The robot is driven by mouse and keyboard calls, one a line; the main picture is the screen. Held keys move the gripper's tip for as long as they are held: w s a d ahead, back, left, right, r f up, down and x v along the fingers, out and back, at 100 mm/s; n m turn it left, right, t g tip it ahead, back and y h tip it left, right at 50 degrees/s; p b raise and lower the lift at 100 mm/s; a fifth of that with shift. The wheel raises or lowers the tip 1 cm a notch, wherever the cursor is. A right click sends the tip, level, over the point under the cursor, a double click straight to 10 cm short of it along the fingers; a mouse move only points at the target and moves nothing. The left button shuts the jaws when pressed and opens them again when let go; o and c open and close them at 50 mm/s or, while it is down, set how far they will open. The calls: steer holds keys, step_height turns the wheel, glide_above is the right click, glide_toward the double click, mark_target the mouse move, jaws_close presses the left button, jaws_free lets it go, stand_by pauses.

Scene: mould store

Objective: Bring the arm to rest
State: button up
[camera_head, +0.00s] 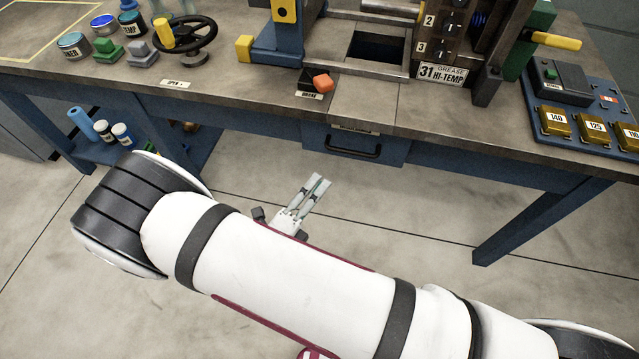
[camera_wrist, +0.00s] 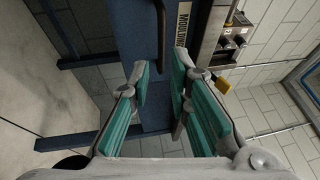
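My white arm, with dark bands, stretches across the lower part of the head view. My gripper (camera_head: 317,181) shows beyond it, in front of the workbench (camera_head: 240,98) and below the level of its top. In the wrist view the gripper's (camera_wrist: 161,75) two green-padded fingers stand apart with a gap between them. Nothing is held between them. The wrist view looks toward the blue bench front and its dark drawer handle (camera_wrist: 161,35). Part of the gripper is hidden behind my arm in the head view.
The bench carries a handwheel (camera_head: 188,36), tins, a red-topped block (camera_head: 322,83), a press and a control box (camera_head: 560,82) with brass blocks. A drawer handle (camera_head: 353,150) juts from the bench front. Bottles (camera_head: 103,129) stand on a lower shelf. Floor around the gripper is clear.

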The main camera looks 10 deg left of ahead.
stand_by(0.3)
steer(key=w+d+r+m+g+h, duration=0.3)
steer(key=d+r+m+g+h, duration=0.3)
steer(key=d+r+m+g, duration=0.45)
steer(key=s+d+r+m+g+y, duration=0.3)
steer(key=s+d+r+m+g, duration=0.2)
steer(key=d+r+m, duration=0.55)
steer(key=s+d+r+m+g+y, duration=0.3)
steer(key=s+d+r+m+g, duration=0.3)
steer(key=m, duration=0.7)
steer(key=s+d+r+m+t+y, duration=0.1)
steer(key=s+r+m+t+y, duration=0.3)
steer(key=s+m+y, duration=0.7)
step_height(320, 180, up, 24)
steer(key=s+m+t+h+p, duration=0.2)
steer(key=m+t+p, duration=0.1)
steer(key=p, duration=2)
steer(key=shift+r+h, duration=0.2)
steer(key=shift+h, duration=0.1)
steer(key=shift+t, duration=0.25)
